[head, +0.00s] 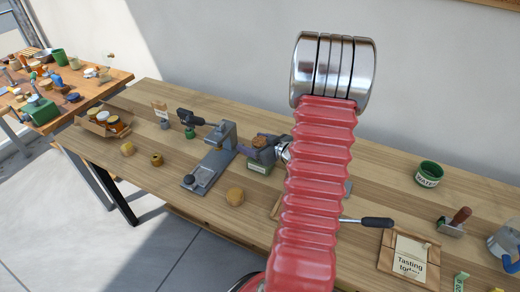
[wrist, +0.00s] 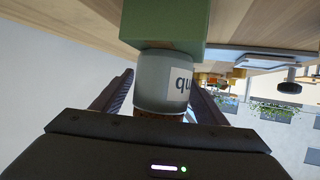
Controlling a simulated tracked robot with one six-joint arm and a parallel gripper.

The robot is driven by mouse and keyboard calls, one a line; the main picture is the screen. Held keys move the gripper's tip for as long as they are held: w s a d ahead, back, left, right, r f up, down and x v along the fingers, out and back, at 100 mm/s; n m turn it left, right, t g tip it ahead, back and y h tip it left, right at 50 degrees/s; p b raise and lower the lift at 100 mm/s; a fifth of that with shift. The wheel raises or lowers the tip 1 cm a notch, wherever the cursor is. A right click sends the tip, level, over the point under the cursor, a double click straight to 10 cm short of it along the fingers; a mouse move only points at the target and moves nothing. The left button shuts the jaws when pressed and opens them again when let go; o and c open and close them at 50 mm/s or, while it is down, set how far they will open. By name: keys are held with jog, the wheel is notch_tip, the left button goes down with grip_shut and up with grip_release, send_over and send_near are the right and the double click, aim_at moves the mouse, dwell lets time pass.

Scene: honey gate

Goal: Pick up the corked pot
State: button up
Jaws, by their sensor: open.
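A pale grey pot (wrist: 162,84) with a label partly reading "qu" stands against a green block (wrist: 165,22) in the wrist view, which looks upside down. A brown cork (wrist: 160,116) shows at the pot's lower edge there. In the head view the cork (head: 260,141) shows above the green block (head: 259,167), and the pot body is mostly hidden by my gripper (head: 262,151). My gripper is open, with one dark finger on each side of the pot in the wrist view. Whether the fingers touch it, I cannot tell.
A grey metal stand (head: 212,160) is close on the left of my gripper. A round wooden piece (head: 235,196) lies in front. A green pot (head: 429,174), a framed sign (head: 408,262) and a dark-handled tool (head: 375,222) are on the right. A tray of jars (head: 107,122) is far left.

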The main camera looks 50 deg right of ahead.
jog(key=shift+c, duration=0.4)
jog(key=c, duration=1.2)
